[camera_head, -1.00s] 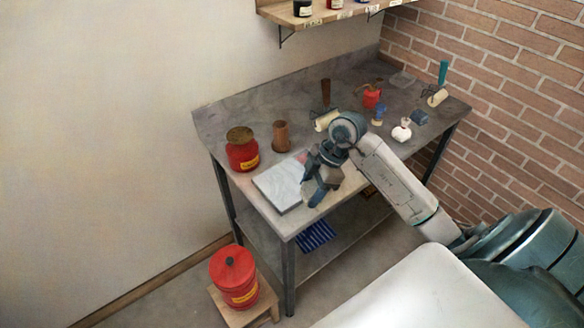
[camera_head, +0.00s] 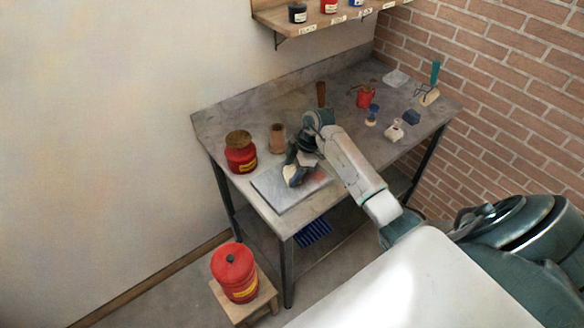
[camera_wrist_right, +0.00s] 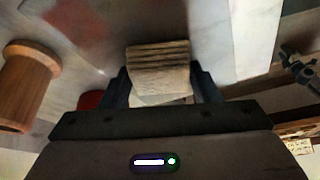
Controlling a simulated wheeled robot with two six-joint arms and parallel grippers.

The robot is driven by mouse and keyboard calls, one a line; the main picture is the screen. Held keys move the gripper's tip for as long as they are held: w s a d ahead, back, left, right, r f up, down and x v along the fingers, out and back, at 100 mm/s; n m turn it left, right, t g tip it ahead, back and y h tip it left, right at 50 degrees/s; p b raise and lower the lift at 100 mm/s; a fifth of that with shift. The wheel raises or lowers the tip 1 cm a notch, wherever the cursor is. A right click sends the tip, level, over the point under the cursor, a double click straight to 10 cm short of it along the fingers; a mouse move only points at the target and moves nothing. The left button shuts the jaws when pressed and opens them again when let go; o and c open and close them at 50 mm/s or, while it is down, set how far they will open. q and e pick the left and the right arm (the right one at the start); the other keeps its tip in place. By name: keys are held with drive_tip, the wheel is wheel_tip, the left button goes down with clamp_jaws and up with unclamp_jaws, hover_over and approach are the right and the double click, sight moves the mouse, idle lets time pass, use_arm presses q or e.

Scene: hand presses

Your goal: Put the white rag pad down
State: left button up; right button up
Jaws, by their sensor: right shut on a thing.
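My right gripper (camera_head: 296,168) is over the pale flat slab (camera_head: 275,197) near the front left of the workbench. In the right wrist view, its fingers (camera_wrist_right: 160,90) are shut on the white rag pad (camera_wrist_right: 158,68), a beige-white block with a layered, folded face. In the head view the pad is small and partly hidden by the gripper. The slab's pale surface shows ahead of the pad in the wrist view; I cannot tell whether they touch. My left gripper is not in view.
A wooden cylinder (camera_head: 277,138) and a red can (camera_head: 240,155) stand left of my gripper. A reddish smear (camera_head: 320,176) lies at the slab's right side. Rollers, a red oil can (camera_head: 365,97) and small items occupy the bench's back right. A shelf (camera_head: 320,18) hangs above.

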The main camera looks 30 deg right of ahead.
drive_tip(key=shift+f, duration=0.15)
drive_tip(key=o, duration=1)
drive_tip(key=shift+r, duration=0.2)
drive_tip(key=shift+d+r+b, duration=0.25)
drive_tip(key=shift+r+b, duration=0.1)
drive_tip(key=b+v, duration=0.3)
drive_tip(key=v, duration=0.8)
drive_tip(key=shift+s+b, duration=0.1)
drive_tip(key=shift+b, duration=0.2)
